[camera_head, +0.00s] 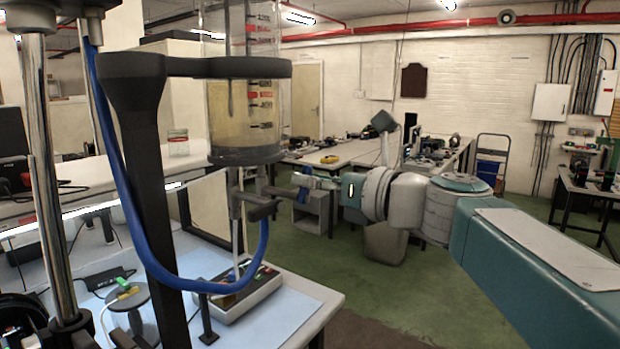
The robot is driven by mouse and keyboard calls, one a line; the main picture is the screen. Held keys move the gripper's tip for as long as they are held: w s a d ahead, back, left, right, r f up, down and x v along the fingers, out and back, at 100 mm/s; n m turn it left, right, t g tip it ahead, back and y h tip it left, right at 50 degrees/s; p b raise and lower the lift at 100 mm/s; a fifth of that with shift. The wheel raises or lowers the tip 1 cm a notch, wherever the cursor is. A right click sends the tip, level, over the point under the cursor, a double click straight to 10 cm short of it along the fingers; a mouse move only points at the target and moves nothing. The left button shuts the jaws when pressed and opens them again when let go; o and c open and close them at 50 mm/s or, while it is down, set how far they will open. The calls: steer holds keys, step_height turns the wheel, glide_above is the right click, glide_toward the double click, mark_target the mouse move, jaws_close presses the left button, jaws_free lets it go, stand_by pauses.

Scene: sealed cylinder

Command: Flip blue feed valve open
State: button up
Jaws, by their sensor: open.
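A clear graduated cylinder (232,122) with yellowish contents stands upright in a black bracket (190,67). Below its grey base is a small dark valve fitting (238,203). A blue hose (135,222) loops down from the upper left and back up to this fitting. The blue valve handle cannot be clearly told apart from the fingers and hose.
A grey box with buttons (245,295) sits under the cylinder on the light blue bench top (290,306). Metal posts (42,170) stand at the left. A cluttered table (340,150) is behind my gripper. Green floor (420,295) lies open below my arm.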

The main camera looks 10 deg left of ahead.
steer(key=shift+x, duration=0.85)
jaws_close()
steer(key=shift+s+a+n, duration=0.1)
steer(key=shift+s+n, duration=0.1)
steer(key=shift+n, duration=0.55)
steer(key=shift+s+n, duration=0.15)
steer(key=shift+n, duration=0.6)
jaws_free()
